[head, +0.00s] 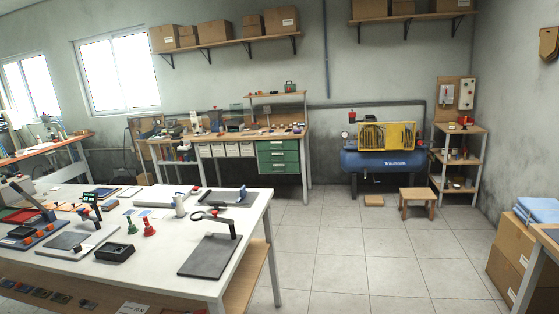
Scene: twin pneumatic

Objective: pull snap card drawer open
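A green drawer unit (278,156) stands under the right end of the wooden workbench (222,137) at the back wall. Its drawers are stacked and look shut, with small pale labels or handles on their fronts. The lettering is too small to read, so I cannot tell which one is the snap card drawer. My gripper is not in view.
A white table (150,262) with tools, a black tray (115,252) and red and green bells fills the left front. A blue compressor (385,162), a small stool (417,196) and cardboard boxes (512,245) stand at right. The tiled floor (370,250) between is free.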

